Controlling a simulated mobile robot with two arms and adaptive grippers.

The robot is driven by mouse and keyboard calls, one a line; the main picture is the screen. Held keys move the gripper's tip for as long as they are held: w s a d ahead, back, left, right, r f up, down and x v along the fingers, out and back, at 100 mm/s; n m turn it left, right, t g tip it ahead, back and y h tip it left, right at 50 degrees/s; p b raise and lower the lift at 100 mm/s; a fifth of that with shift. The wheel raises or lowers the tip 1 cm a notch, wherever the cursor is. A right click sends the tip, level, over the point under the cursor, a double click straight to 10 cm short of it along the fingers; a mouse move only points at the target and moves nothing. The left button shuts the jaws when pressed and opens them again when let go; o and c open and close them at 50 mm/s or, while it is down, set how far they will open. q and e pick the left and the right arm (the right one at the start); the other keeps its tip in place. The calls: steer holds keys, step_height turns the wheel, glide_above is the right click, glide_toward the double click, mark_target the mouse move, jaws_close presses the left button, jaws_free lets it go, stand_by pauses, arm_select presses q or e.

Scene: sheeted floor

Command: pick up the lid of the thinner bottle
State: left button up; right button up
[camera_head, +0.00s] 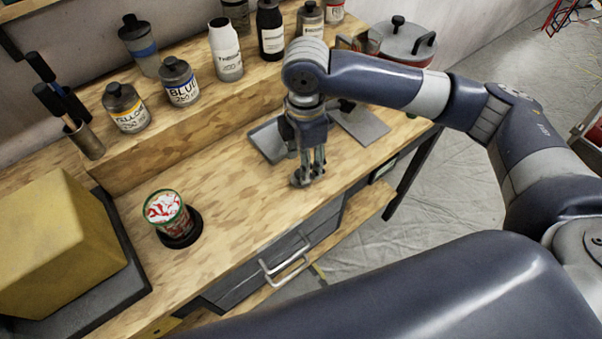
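A white bottle (227,58) with a lettered label that seems to read thinner stands on the raised shelf at the back. Its dark grey lid (219,23) is on top. My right gripper (309,179) points down low over the worktop, in front of the shelf and to the right of the bottle, well apart from it. Its fingers are close together, and their gap is too small to judge. A small dark shape shows at the fingertips, and I cannot tell whether it is part of the fingers. My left gripper is not in view.
Several other bottles stand on the shelf, including a black one (270,33) and a blue-labelled one (180,85). A red-and-white can (166,211) and a yellow block (45,245) are at left. Grey plates (362,124) lie behind the gripper. The middle worktop is clear.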

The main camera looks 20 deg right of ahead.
steer(key=f, duration=0.3)
steer(key=f+p, duration=0.1)
steer(key=f, duration=0.1)
steer(key=shift+w+a, duration=0.3)
steer(key=c, duration=0.9)
